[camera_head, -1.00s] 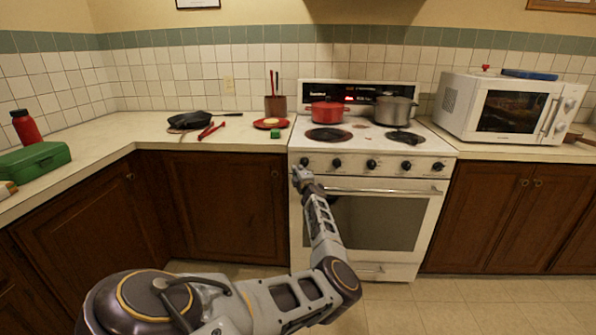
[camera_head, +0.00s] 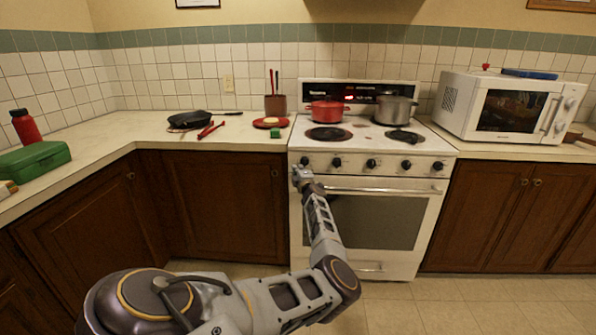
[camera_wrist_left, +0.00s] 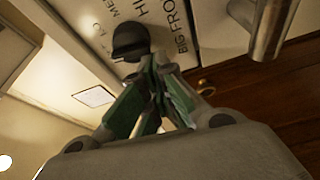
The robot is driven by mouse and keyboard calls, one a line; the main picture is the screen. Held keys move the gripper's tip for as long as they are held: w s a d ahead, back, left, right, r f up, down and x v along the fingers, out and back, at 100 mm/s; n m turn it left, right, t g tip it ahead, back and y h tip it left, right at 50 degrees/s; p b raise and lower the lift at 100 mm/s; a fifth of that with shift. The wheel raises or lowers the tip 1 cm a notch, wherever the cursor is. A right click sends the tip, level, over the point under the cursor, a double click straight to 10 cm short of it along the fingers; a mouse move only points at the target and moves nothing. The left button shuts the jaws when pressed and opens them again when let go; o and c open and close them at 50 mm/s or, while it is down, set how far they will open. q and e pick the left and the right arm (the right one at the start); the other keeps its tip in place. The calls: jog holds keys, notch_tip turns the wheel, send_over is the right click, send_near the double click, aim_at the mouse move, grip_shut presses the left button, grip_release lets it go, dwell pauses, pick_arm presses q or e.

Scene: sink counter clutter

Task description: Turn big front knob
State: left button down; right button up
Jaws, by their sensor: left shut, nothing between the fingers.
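The stove's front panel (camera_head: 355,165) carries a row of dark knobs. The leftmost knob (camera_head: 304,161) is just above my left gripper (camera_head: 300,174) in the head view. In the left wrist view a dark knob (camera_wrist_left: 130,40) is close in front of the fingertips, with printed "HI" and "MED" marks around it. My right gripper is out of view.
The oven handle (camera_head: 385,190) runs across the door just right of my left arm; it also shows in the wrist view (camera_wrist_left: 272,25). A red pot (camera_head: 326,111) and grey pot (camera_head: 396,109) sit on the rear burners. A microwave (camera_head: 510,105) stands at the right.

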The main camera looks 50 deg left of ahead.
pick_arm(q)
jog(key=shift+a, duration=0.1)
dwell(0.7)
jog(key=shift+s+a+r+p, duration=0.2)
jog(key=shift+s+a+p, duration=0.2)
jog(key=shift+s+a, duration=0.25)
jog(key=s+a+p+v, duration=0.1)
jog(key=p+v, duration=0.2)
jog(key=v, duration=0.6)
jog(key=shift+s+d, duration=0.25)
jog(key=shift+s, duration=0.2)
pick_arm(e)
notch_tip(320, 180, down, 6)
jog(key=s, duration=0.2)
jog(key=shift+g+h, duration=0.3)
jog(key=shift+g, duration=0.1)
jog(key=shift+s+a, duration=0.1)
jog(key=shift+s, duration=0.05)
